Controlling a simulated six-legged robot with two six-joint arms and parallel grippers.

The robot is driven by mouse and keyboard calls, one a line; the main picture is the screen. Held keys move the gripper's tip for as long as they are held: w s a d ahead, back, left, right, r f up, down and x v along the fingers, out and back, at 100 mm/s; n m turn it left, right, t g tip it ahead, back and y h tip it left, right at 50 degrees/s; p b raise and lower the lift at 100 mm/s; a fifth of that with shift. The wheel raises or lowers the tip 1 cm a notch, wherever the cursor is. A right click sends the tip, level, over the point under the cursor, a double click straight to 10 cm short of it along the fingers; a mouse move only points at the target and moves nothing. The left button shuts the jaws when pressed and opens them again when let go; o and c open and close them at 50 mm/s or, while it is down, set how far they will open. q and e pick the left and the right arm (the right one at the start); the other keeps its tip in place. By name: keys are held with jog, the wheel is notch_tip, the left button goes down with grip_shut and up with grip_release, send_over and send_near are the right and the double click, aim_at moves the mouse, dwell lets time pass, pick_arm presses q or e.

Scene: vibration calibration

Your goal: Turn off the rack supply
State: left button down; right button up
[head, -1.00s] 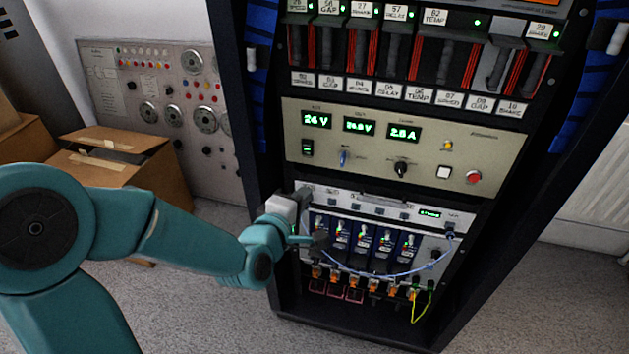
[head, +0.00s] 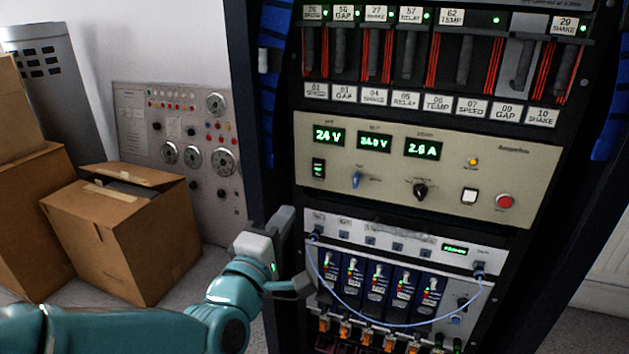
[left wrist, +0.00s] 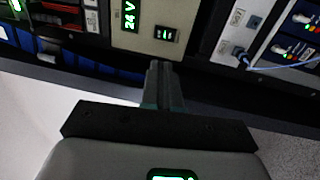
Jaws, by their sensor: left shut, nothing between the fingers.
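The rack supply is a beige panel (head: 520,160) in the middle of the black rack. Its green displays read 24 V, about 24.0 V and about 2.6 A. At its left is a black rocker switch (head: 318,168) with a green light; the switch also shows in the left wrist view (left wrist: 166,34). A blue toggle, a black knob, a white button and a red button sit to its right. My left gripper (head: 300,284) is shut and empty, below and left of the switch, by the lower module's left edge. Its closed fingers (left wrist: 163,85) point toward the rack in the left wrist view. My right gripper is out of view.
Below the supply, a silver module (head: 345,227) has a loose blue cable (head: 390,324) hanging across its blue units. Slotted cards with red edges fill the rack above. Cardboard boxes (head: 125,235) and a grey instrument panel (head: 180,130) stand to the left.

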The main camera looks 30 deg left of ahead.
pick_arm(q)
jog(key=p, duration=0.6)
send_near(319, 166)
jog(key=x, duration=0.7)
